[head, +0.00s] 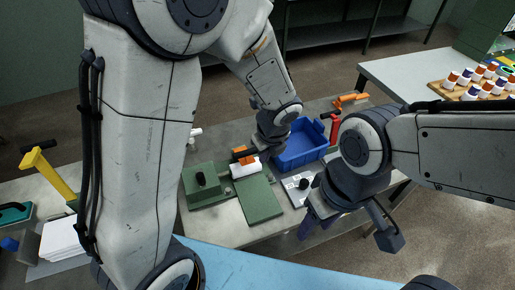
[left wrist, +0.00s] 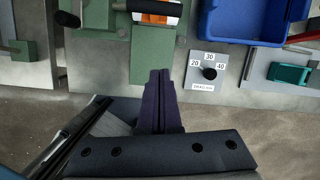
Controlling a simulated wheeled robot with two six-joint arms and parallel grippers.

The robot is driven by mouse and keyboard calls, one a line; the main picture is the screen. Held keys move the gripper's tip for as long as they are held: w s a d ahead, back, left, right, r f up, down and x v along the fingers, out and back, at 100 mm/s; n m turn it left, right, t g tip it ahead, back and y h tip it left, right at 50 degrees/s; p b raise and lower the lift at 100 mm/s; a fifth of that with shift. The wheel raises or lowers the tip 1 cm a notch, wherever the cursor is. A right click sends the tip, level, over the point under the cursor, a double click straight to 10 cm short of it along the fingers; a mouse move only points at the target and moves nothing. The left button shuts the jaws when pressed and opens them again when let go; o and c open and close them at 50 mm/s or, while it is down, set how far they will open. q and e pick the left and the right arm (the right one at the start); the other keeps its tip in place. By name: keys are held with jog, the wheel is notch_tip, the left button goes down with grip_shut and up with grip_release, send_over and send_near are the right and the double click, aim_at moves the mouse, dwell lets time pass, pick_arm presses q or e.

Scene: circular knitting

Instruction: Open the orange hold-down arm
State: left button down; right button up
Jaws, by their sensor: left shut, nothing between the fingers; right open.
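The orange hold-down arm (head: 248,159) lies over a white part on the green fixture (head: 205,184), left of my left gripper. My right gripper (head: 345,228) is open, over the front right of the table.
A blue bin (head: 301,146) stands behind, right of my left gripper. A dial panel (left wrist: 208,71) with a black knob lies right of the green plate (left wrist: 152,52). A yellow post (head: 50,172) stands at the left. A tray of spools (head: 470,88) is on a far table.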

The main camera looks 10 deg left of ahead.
pick_arm(q)
jog(key=w+a+f+m+b, duration=0.2)
jog(key=w+f+b, duration=0.2)
jog(key=f, duration=0.8)
jog(key=w+a+r+p, duration=0.1)
jog(key=p, duration=0.1)
jog(key=w+a+r+p, duration=0.1)
jog(key=r+p, duration=0.1)
jog(key=shift+w, duration=0.3)
